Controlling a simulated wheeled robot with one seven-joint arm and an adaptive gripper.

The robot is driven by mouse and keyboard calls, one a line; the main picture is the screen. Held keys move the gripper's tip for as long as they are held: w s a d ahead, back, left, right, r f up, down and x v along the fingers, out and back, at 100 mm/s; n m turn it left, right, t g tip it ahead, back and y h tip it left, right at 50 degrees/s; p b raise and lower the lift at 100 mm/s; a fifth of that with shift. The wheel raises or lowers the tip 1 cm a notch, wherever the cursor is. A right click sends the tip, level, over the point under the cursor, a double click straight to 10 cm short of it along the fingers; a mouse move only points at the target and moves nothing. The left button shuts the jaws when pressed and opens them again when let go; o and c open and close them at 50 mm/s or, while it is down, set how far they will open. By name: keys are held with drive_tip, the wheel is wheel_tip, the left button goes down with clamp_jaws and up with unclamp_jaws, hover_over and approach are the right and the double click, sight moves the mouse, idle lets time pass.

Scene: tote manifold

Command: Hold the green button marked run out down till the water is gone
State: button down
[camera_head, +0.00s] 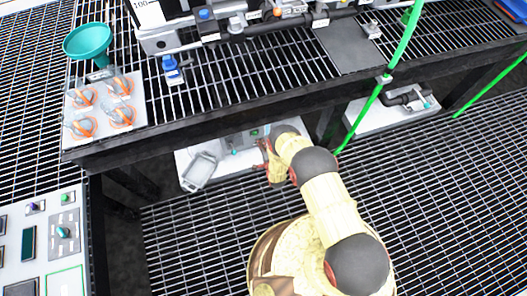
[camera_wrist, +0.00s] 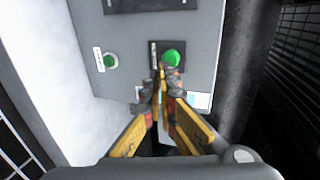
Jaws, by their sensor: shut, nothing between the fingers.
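A grey panel (camera_wrist: 135,40) in the wrist view carries two green buttons. The right green button (camera_wrist: 174,57) is on a dark square plate; the left green button (camera_wrist: 110,61) has a small white label beside it. I cannot read which is marked run out. My gripper (camera_wrist: 162,75) is shut and empty, its fingertips just below and left of the right button. I cannot tell whether they touch it. In the head view my gripper (camera_head: 264,156) reaches under the bench at the grey box, where a green spot (camera_head: 254,132) shows. No water is visible.
The black bench edge (camera_head: 200,128) runs above my arm. A dark post (camera_wrist: 247,60) stands right of the panel. A green hose (camera_head: 367,107) hangs to the right. Grated floor (camera_head: 450,180) is open at right.

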sight(255, 135)
drive_tip(key=shift+w+a+b, duration=0.15)
drive_tip(key=shift+w, duration=0.4)
drive_tip(key=shift+w+a+b, duration=0.15)
drive_tip(key=shift+w, duration=0.35)
